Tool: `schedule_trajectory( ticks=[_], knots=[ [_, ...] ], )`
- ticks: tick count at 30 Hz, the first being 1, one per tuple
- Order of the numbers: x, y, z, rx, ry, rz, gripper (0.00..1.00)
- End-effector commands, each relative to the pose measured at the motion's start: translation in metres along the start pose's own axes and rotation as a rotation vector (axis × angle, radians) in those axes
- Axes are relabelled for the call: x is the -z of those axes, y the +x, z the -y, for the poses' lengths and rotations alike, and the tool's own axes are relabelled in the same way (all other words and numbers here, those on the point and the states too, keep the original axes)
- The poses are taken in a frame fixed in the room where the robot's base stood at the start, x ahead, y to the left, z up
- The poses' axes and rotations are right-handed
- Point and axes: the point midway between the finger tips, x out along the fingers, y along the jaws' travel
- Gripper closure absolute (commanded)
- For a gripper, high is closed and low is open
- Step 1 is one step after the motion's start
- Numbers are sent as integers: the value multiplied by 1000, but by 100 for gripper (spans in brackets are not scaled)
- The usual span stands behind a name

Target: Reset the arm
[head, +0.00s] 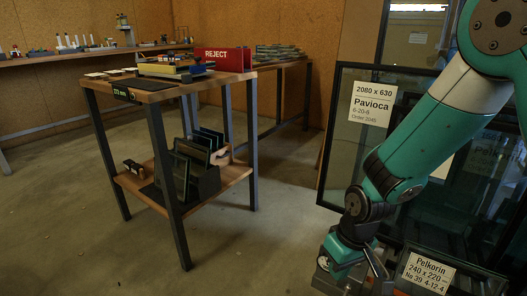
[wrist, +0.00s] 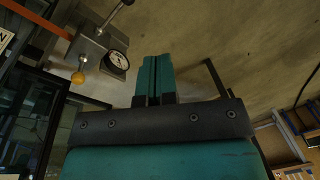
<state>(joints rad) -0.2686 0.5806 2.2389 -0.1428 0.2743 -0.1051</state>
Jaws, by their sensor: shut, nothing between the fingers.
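My gripper (wrist: 154,75) shows in the wrist view as two teal fingers side by side, pressed together with nothing between them. In the head view my teal and grey arm reaches down from the upper right, and its wrist end is low in front of the framed glass panes. The fingertips cannot be made out clearly there. The large dark-framed glass pane (head: 343,140) carries a white label reading "2080 x 630 Pavioca". A second label (head: 428,272), reading "Pelkorin 240 x 220", is at the lower right beside my wrist.
A wooden workbench (head: 150,98) with a red REJECT sign (head: 222,60) stands at left centre. A dark rack of panes (head: 195,170) is on its lower shelf. The wrist view shows a dial gauge (wrist: 118,60) and yellow knob (wrist: 78,77). Floor in front of the bench is clear.

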Motion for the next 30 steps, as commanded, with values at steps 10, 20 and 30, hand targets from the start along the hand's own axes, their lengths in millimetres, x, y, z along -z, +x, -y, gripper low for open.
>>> schedule_trajectory(
  ticks=[10, 20, 30],
  knots=[
    [-67, -148, 73, 148, -97, -78, 100],
    [-137, -200, 109, 193, -200, -109, 100],
    [-132, -288, 121, 195, -200, -102, 100]
  ],
)
